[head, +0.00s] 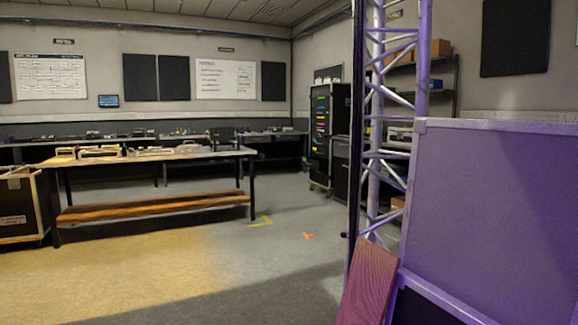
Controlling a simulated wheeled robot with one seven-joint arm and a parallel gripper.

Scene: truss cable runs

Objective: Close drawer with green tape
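I cannot make out any drawer with green tape. A tall black rack (322,125) on casters stands at the back, right of centre. Its front carries small coloured marks, some of them green, but they are too small to tell whether they are tape on drawers. A dark cabinet (341,170) stands just right of the rack, partly hidden behind the truss. My gripper is not in view.
A silver lattice truss (375,130) stands upright at right. A large metal-edged case (495,200) fills the right side, with a reddish board (367,285) leaning near it. A long worktable (150,160) stands at left. The floor (215,270) between is clear.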

